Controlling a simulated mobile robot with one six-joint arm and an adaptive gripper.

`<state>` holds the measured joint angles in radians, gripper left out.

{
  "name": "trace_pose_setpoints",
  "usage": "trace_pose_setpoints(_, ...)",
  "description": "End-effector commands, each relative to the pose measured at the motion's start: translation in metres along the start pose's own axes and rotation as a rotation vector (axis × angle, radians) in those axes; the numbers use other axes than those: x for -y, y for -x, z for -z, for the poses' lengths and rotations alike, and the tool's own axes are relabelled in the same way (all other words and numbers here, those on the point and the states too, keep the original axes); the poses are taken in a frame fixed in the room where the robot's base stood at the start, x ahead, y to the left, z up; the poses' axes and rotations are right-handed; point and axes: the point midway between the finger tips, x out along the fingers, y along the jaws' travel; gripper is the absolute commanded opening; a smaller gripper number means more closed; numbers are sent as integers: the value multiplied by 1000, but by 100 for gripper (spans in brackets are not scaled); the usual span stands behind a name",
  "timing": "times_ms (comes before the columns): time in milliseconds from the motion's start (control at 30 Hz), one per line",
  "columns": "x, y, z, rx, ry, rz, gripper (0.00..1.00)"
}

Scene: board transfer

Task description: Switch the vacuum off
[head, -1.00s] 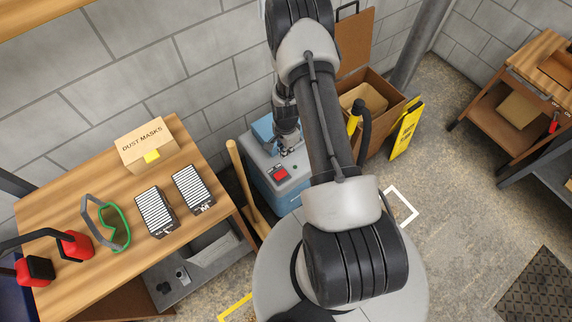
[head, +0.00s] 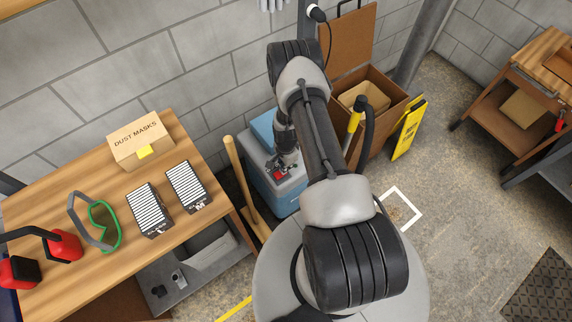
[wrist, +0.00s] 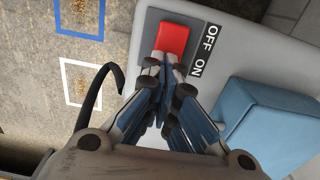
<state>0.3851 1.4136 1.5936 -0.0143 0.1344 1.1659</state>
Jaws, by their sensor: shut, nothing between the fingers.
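The vacuum (head: 270,195) is a blue box with a grey top, standing on the floor beside the workbench. Its red switch (wrist: 173,38) sits on a dark grey plate (wrist: 150,22) next to a label (wrist: 205,50) reading OFF and ON. In the head view the red switch (head: 279,175) is partly covered by my gripper (head: 284,168). My gripper (wrist: 162,65) is shut and empty, pointing down at the vacuum's top. In the wrist view its fingertips overlap the switch's lower, ON-side end. I cannot tell whether they touch it. A blue block (wrist: 265,130) is on the vacuum's top.
A workbench (head: 100,240) at left holds a dust mask box (head: 140,140), filters, goggles and red ear muffs. A wooden handle (head: 238,180) leans between bench and vacuum. A cardboard box (head: 385,125) and yellow sign (head: 408,130) stand to the right.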

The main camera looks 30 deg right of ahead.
Motion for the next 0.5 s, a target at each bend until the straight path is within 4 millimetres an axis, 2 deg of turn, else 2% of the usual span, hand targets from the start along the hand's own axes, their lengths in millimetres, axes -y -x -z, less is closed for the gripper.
trace_pose_setpoints(267,0,0,0,0,0,1,0)
trace_pose_setpoints(500,1,-10,3,-1,1,1,0)
